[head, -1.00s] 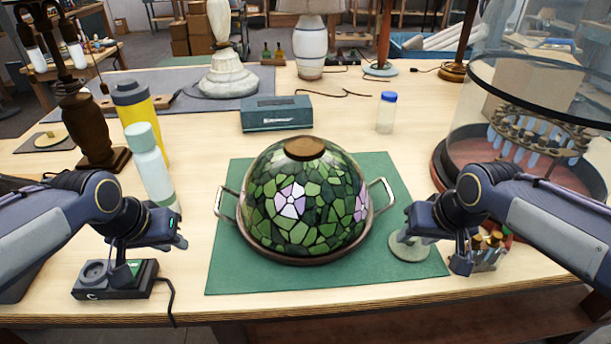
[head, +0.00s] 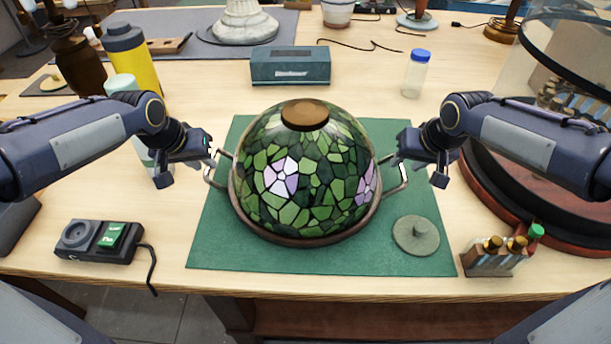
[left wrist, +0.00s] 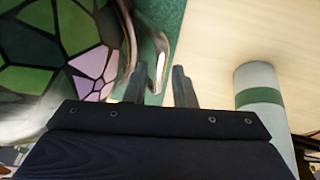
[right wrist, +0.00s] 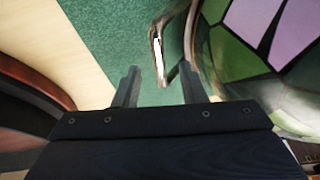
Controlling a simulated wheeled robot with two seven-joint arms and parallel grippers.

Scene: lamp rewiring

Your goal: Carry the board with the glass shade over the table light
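The glass shade (head: 300,185), a dome of green leaded glass with pink-white flowers and a brown cap, sits on a round board with metal loop handles on the green mat. My left gripper (head: 190,165) is at the left handle (head: 214,170). In the left wrist view its fingers (left wrist: 160,85) are apart, the handle's end showing near and between them. My right gripper (head: 417,165) is at the right handle (head: 401,176). In the right wrist view its fingers (right wrist: 158,88) are apart, the handle just beyond and between them. I cannot tell which item is the table light.
A socket box (head: 99,240) with a cord stands front left; a yellow bottle (head: 134,60) and a pale bottle (head: 122,84) stand behind my left arm. A grey disc (head: 416,235) and a small bottle rack (head: 495,257) are front right. A teal box (head: 290,66) stands behind the shade.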

